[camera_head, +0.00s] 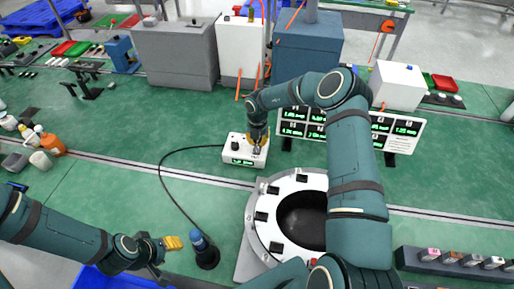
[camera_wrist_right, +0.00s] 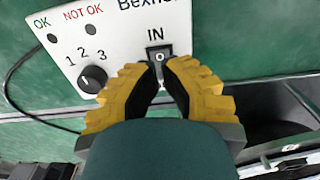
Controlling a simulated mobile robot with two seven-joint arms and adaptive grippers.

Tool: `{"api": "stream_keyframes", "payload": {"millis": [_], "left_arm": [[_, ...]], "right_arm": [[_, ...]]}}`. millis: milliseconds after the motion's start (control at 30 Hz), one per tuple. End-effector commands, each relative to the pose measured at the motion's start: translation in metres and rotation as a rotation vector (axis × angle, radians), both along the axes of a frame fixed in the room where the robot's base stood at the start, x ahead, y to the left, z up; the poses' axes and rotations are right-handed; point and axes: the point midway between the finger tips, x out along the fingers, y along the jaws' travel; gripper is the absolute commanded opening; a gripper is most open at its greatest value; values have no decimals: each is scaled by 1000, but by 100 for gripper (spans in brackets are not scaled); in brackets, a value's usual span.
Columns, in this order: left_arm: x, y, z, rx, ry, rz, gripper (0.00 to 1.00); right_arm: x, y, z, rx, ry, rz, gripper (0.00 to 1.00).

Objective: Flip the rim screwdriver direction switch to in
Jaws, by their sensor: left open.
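The screwdriver control box (camera_head: 241,150) is white with a green display and sits on the green bench. In the right wrist view its face (camera_wrist_right: 115,50) shows a knob marked 1 2 3 and a black direction switch (camera_wrist_right: 160,52) with a small metal lever, below the label IN. My right gripper (camera_head: 257,149) is over the right end of the box. Its yellow fingertips (camera_wrist_right: 160,68) are close together at the switch, with the lever showing in the narrow gap; contact is unclear. My left gripper (camera_head: 171,243) is open and empty at lower left.
A black cable joins the box to a blue tool (camera_head: 203,245) standing on the bench. A round white fixture (camera_head: 266,205) is right of it. Display panels (camera_head: 400,127) stand behind my right arm. Bottles (camera_head: 50,143) are at far left.

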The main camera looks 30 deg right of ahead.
Motion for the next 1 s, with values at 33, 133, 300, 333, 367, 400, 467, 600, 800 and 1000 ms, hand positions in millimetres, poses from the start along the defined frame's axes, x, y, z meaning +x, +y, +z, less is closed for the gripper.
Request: {"api": "stream_keyframes", "payload": {"millis": [33,133,300,333,367,400,467,600,800,1000], "left_arm": [[0,0,0,0,1,0,47],[0,0,0,0,1,0,47],[0,0,1,0,1,0,47],[0,0,1,0,1,0,47],[0,0,1,0,1,0,47],[0,0,1,0,1,0,47],[0,0,1,0,1,0,47],[0,0,1,0,1,0,47],[0,0,1,0,1,0,47],[0,0,1,0,1,0,47]], "right_arm": [[0,0,4,0,0,0,0],[0,0,11,1,1,0,0],[0,0,24,0,0,0,0],[0,0,26,0,0,1,0],[0,0,28,1,1,1,0],[0,0,31,0,0,1,0],[0,0,35,0,0,1,0],[-1,0,40,0,1,1,0],[-1,0,40,0,2,1,0],[-1,0,40,0,1,1,0]]}}
